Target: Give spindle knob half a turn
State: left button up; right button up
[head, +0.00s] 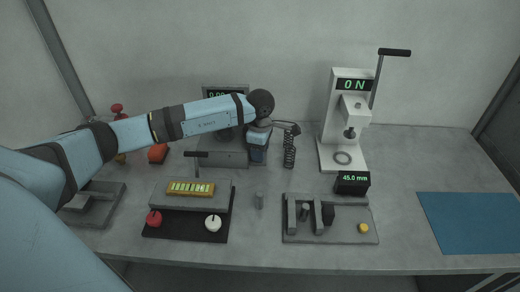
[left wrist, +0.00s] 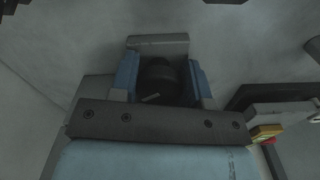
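My left gripper (head: 258,148) points down at the right end of a grey device (head: 222,152) with a display at the back of the table. In the left wrist view, a dark round knob (left wrist: 160,78) with a pale mark sits between the two blue fingers of the left gripper (left wrist: 161,72). I take it for the spindle knob. The fingers are on either side of it; whether both touch it is too dark to tell. In the head view the gripper hides the knob. My right gripper is in neither view.
Fixtures with red, white and yellow knobs stand in front. A blue mat (head: 470,222) lies at the right.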

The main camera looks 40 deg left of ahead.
pick_arm(q)
jog(key=shift+n, duration=0.3)
jog(key=shift+w+a+n+p, duration=0.1)
jog(key=shift+n+p, duration=0.35)
jog(key=shift+n, duration=2.25)
jog(key=o, duration=0.7)
jog(key=shift+c, duration=0.2)
notch_tip(320, 180, up, 14)
jog(key=shift+p, duration=0.45)
jog(key=shift+f, duration=0.1)
